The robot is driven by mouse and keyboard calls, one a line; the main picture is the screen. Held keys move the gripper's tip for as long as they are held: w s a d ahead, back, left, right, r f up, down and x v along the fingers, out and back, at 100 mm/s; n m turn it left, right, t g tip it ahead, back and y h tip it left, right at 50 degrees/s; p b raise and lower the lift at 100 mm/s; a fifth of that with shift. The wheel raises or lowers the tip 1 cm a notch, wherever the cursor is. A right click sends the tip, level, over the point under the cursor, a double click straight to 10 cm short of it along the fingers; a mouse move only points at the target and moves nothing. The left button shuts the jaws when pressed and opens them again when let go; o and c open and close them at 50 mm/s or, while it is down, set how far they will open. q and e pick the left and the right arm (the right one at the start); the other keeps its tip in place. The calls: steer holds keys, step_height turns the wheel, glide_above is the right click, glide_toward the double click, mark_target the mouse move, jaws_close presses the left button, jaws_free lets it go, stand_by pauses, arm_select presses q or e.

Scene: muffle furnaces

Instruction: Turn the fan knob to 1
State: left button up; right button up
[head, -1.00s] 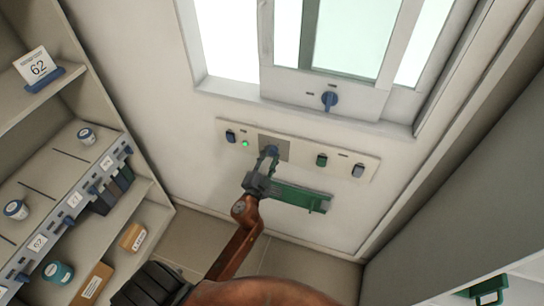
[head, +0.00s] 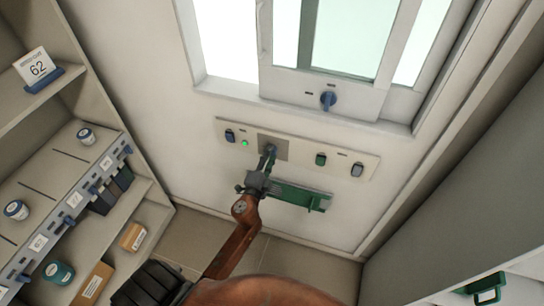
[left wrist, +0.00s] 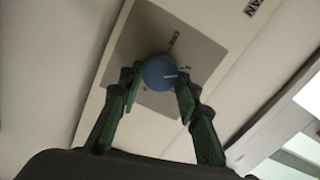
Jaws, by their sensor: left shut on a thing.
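The fan knob (left wrist: 159,73) is a round blue knob with a pale pointer line, on a grey square plate marked "FAN" nearby in the left wrist view. In the head view the knob (head: 272,149) sits on the grey plate in the wall panel, partly covered by my gripper. My left gripper (left wrist: 158,82) is shut on the knob, with a green-padded finger on each side of it. It also shows in the head view (head: 269,158), reaching up to the panel from below. The numbers around the knob are too small to read. My right gripper is not in view.
The wall panel (head: 305,152) also carries a blue switch (head: 230,136), a lit green lamp (head: 245,142), a green switch (head: 320,159) and a grey switch (head: 357,170). A green ledge (head: 300,197) is below. Shelves (head: 85,165) stand at left.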

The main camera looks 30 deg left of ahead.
arm_select(q)
steer(key=shift+w+r, duration=0.1)
steer(key=shift+r, duration=0.1)
steer(key=o, duration=1)
steer(key=shift+w+d+f, duration=0.1)
steer(key=shift+o, duration=0.8)
steer(key=shift+f, duration=0.1)
steer(key=v, duration=1.2)
